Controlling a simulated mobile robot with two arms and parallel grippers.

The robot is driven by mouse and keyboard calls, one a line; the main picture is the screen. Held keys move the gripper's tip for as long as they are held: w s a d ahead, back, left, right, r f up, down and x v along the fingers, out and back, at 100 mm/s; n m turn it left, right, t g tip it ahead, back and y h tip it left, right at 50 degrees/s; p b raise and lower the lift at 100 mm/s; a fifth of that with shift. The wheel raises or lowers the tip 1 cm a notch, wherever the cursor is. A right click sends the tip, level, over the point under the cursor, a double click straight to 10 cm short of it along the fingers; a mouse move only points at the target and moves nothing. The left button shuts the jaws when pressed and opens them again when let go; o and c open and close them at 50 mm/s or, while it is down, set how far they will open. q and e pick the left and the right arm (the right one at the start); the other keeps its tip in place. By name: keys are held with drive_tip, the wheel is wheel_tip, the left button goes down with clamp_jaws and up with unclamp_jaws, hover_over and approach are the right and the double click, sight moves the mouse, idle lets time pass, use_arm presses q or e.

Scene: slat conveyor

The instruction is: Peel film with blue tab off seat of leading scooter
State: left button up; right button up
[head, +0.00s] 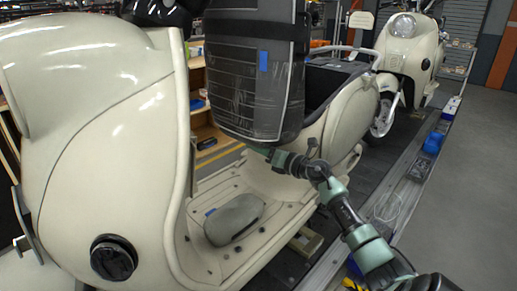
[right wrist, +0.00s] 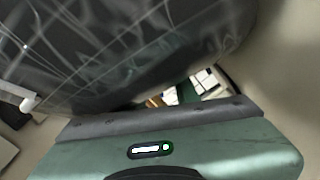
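The cream scooter (head: 85,150) in the foreground has its dark seat (head: 235,50) tilted up on end. Clear, shiny, wrinkled film (head: 245,95) covers the seat, and a small blue tab (head: 263,61) shows on its face. My right gripper (head: 268,153) is at the lower edge of the seat, well below the tab. In the right wrist view the wrinkled film over the dark seat (right wrist: 130,50) fills the upper part, close to the gripper. The fingertips are hidden, so I cannot tell whether it is open or touching. My left gripper is not in view.
A grey rounded object (head: 234,220) lies on the scooter's footboard (head: 275,190). A second cream scooter (head: 405,50) stands farther back on the conveyor. Blue items (head: 433,143) lie along the conveyor's right edge. The floor (head: 470,190) to the right is clear.

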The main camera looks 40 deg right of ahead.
clamp_jaws()
drive_tip(key=s+a+f+p, duration=0.3)
drive_tip(key=s+a, duration=0.1)
drive_tip(key=a, duration=0.2)
drive_tip(key=shift+a+f, duration=0.15)
drive_tip(key=shift+a, duration=0.05)
idle(0.3)
drive_tip(key=shift+s+a+f+p, duration=0.2)
drive_tip(key=shift+s+a+f, duration=0.35)
drive_tip(key=shift+a, duration=0.5)
drive_tip(key=shift+s+a+f+p, duration=0.25)
drive_tip(key=shift+s+a+f, duration=0.35)
drive_tip(key=shift+a, duration=0.4)
drive_tip(key=shift+s+a+f+p, duration=0.2)
drive_tip(key=shift+s+a+f, duration=0.2)
drive_tip(key=shift+s+a, duration=0.5)
drive_tip(key=shift+w+a, duration=0.15)
